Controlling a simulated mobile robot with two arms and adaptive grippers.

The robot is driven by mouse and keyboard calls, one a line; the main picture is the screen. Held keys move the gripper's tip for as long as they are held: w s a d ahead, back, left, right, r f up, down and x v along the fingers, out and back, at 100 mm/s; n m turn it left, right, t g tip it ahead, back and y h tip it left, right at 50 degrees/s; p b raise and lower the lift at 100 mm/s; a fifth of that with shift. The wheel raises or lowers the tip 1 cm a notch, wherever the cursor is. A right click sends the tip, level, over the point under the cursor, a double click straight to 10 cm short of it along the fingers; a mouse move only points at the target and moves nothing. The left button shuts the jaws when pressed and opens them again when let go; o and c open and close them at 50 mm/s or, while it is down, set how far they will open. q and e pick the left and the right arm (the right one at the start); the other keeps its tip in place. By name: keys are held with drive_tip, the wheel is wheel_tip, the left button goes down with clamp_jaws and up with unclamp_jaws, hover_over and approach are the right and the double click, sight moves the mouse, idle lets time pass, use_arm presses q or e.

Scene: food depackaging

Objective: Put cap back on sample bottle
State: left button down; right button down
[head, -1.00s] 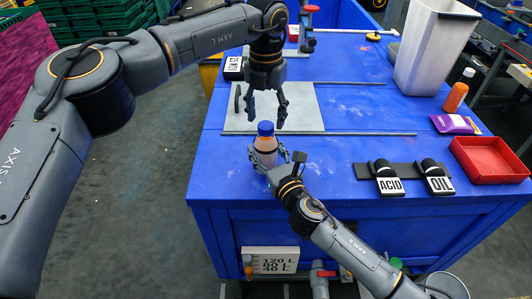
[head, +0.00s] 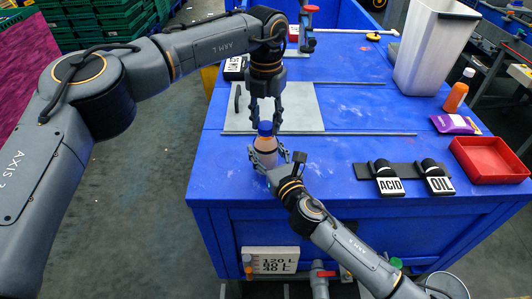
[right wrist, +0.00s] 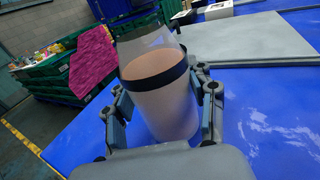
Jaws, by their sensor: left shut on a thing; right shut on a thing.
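The sample bottle (head: 265,151) stands upright near the front edge of the blue table, with orange-brown contents and a dark band. The blue cap (head: 265,128) sits at its top; I cannot tell how tightly. My right gripper (head: 264,158) is shut around the bottle's body from the front.
A grey plate (head: 300,110) lies behind the bottle. To the right are ACID and OIL dispensers (head: 388,183), a red tray (head: 490,160), a purple packet (head: 453,124), an orange bottle (head: 456,95) and a white bin (head: 432,50). The table left of the bottle is clear.

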use_arm(q)
drive_tip(key=c, duration=0.8)
unclamp_jaws()
drive_tip(key=shift+r, duration=0.1)
wheel_tip(320, 180, up, 12)
drive_tip(key=shift+f, duration=0.1)
use_arm(e)
drive_tip(key=shift+c, duration=1.9)
unclamp_jaws()
drive_tip(key=shift+s, duration=0.1)
